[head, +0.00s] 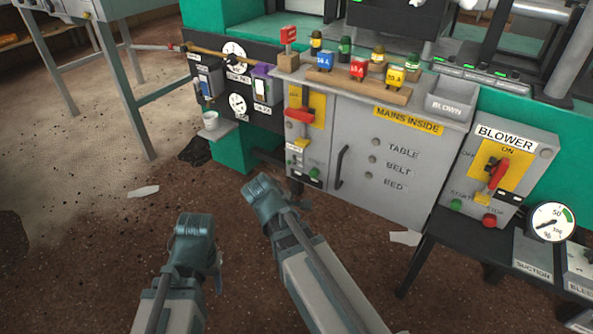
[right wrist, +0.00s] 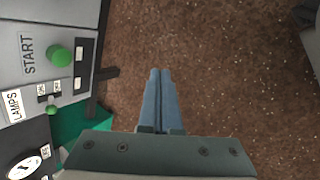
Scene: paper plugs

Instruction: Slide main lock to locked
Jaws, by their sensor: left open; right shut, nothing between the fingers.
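The mains panel, with a yellow plate and a red handle (head: 299,115), is on the left part of the grey cabinet in the head view. A small yellow piece (head: 301,143) below the handle looks like the main lock; its position is too small to tell. My right gripper (head: 262,188) is shut and empty, below and left of this panel and apart from it. In the right wrist view its fingers (right wrist: 160,72) are together over the brown floor, with no lock visible. My left gripper (head: 197,228) is open and empty, lower and further left.
A blower panel (head: 495,165) with another red handle is at the right. A cabinet door (head: 400,150) with a black handle (head: 341,167) is beside the mains panel. In the right wrist view, a START panel with a green button (right wrist: 58,56) is at the left.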

